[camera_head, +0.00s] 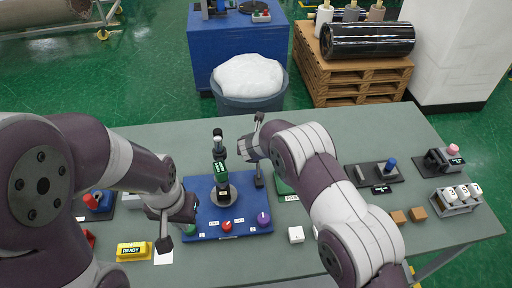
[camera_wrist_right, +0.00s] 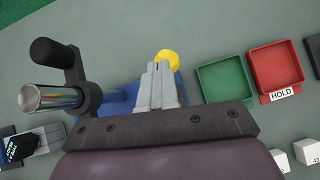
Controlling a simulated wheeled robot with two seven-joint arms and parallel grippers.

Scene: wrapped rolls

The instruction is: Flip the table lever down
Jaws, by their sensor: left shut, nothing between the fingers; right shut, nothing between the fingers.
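A black upright device (camera_head: 221,186) with a green display and a silver-topped handle stands on a blue board (camera_head: 203,219). In the right wrist view a black arm with a round knob (camera_wrist_right: 47,50) and a shiny metal cylinder (camera_wrist_right: 46,98) show at left. Another black base with a blue-capped handle (camera_head: 390,164) stands at right. I cannot tell which is the table lever. My right gripper (camera_head: 242,148) is shut and empty, right of the upright device; its fingers (camera_wrist_right: 157,72) show in the wrist view. My left gripper (camera_head: 164,243) is shut and empty, low at the board's left.
Red (camera_head: 227,226) and purple (camera_head: 263,219) knobs line the board's front. A yellow READY box (camera_head: 133,251) lies front left. Green (camera_wrist_right: 222,80) and red (camera_wrist_right: 276,67) trays lie right of my right gripper. A pink-knobbed device (camera_head: 454,149) and white-topped blocks stand far right.

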